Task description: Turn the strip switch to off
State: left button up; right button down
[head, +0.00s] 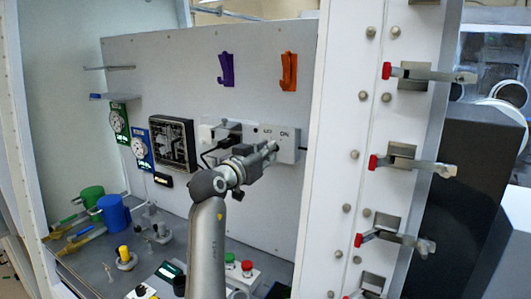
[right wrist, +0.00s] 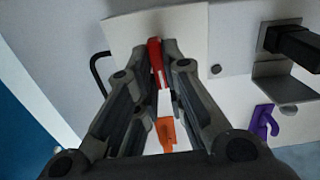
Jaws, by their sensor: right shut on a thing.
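The strip switch is on a white box (head: 288,138) mounted on the grey back panel. "ON" is printed on its face, with smaller, hard-to-read lettering to its left. My right gripper (head: 270,149) is in front of this box. In the right wrist view the fingers of my right gripper (right wrist: 157,72) are closed around a red switch lever (right wrist: 155,60), which stands out from the white box (right wrist: 122,38). The gripper partly hides the lever and box in the head view, so I cannot tell which setting it is at. My left gripper is not in view.
A purple hook (head: 226,69) and an orange hook (head: 289,71) hang above. A black plug (head: 226,134) sits left of the box. Blue (head: 113,213) and green (head: 91,196) containers stand on the bench. A white frame post (head: 335,130) with red-tipped latches is close on the right.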

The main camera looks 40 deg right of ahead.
jog(key=shift+w+n+p, duration=0.15)
jog(key=shift+n+p, duration=0.6)
jog(key=shift+n, duration=1.95)
jog(key=c, duration=1.5)
grip_release()
notch_tip(320, 180, up, 10)
jog(key=shift+f, duration=0.1)
jog(key=shift+w, duration=0.1)
